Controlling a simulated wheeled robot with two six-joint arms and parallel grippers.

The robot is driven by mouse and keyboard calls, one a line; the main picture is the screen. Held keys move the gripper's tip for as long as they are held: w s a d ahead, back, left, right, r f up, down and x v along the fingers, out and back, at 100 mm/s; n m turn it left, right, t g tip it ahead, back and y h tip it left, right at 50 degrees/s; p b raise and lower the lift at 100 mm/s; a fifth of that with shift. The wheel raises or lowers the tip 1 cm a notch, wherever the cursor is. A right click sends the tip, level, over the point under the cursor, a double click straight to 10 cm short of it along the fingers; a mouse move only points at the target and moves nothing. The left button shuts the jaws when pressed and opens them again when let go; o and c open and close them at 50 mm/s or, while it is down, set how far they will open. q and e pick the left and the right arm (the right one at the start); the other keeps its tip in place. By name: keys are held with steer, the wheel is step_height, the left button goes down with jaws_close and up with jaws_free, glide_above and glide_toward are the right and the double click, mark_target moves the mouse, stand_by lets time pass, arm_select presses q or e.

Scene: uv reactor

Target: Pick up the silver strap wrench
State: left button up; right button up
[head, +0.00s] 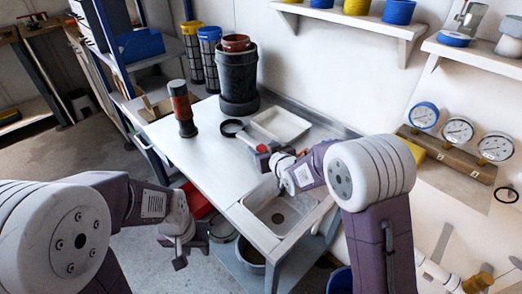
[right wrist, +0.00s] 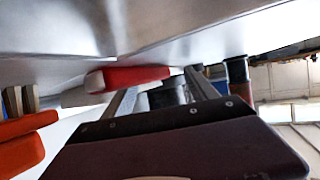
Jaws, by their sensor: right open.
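The strap wrench lies on the metal bench, with a black loop (head: 232,128) and a short handle with a red part (head: 262,148) towards my right gripper. My right gripper (head: 268,158) is open at the red end, seen from behind. In the right wrist view, a red handle with a pale end (right wrist: 135,77) lies across the tips of my open jaws (right wrist: 160,90). I cannot tell whether they touch it. My left gripper (head: 182,255) hangs left of the bench, away from the wrench; its jaw opening is unclear.
A white tray (head: 280,124) lies behind the wrench. A black canister (head: 239,85) and a dark red-banded cylinder (head: 182,108) stand farther back on the bench. A sink (head: 281,216) is in front. Pressure gauges (head: 458,131) are at the right. The bench's left part is clear.

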steer(key=shift+w+a+f, duration=0.15)
steer(key=shift+w+f, duration=0.1)
steer(key=shift+w, duration=0.1)
steer(key=shift+r, duration=0.15)
steer(key=shift+s, duration=0.1)
jaws_close()
